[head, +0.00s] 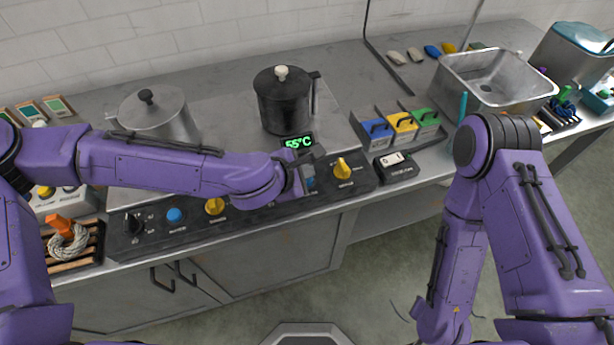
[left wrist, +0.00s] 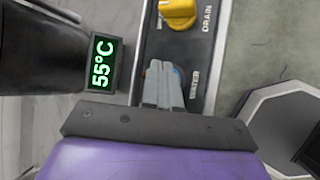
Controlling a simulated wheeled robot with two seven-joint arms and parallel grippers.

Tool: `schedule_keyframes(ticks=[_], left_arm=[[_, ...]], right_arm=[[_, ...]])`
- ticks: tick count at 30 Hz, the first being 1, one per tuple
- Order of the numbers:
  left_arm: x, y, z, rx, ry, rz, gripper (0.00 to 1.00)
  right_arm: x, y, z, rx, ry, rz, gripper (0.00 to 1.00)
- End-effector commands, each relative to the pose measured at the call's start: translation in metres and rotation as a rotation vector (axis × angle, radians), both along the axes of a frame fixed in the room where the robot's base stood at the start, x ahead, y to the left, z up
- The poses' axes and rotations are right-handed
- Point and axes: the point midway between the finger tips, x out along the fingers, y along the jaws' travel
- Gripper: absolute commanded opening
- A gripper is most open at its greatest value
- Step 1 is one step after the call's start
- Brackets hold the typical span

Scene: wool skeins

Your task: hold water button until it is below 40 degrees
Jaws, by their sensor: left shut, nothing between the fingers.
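The blue water button (head: 310,183) is on the dark control panel, in front of the dark pot (head: 284,100). In the left wrist view only a sliver of the water button (left wrist: 177,73) shows beside the fingers, next to the WATER label. My left gripper (left wrist: 162,72) is shut and empty, its fingertips over the button; I cannot tell whether they press it. It also shows in the head view (head: 305,179). The green display (head: 299,142) at the pot reads 55°C, as does the left wrist view (left wrist: 101,63). My right arm is at the right; its gripper is out of frame.
Yellow knobs (head: 343,168) and another blue button (head: 175,215) sit on the same panel. A lidded steel pot (head: 158,116) stands behind my left forearm. Blue, yellow and green handled boxes (head: 402,124) and a metal basin (head: 494,79) are to the right.

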Motion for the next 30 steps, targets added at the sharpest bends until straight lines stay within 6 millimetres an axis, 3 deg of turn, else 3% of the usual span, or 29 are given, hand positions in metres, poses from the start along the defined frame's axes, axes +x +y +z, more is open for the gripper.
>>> schedule_keyframes(ticks=[30], left_arm=[[-0.0001, 0.0001, -0.0105, 0.000, 0.002, 0.001, 0.00]], right_arm=[[0.0000, 0.0000, -0.0064, 0.000, 0.000, 0.000, 0.43]])
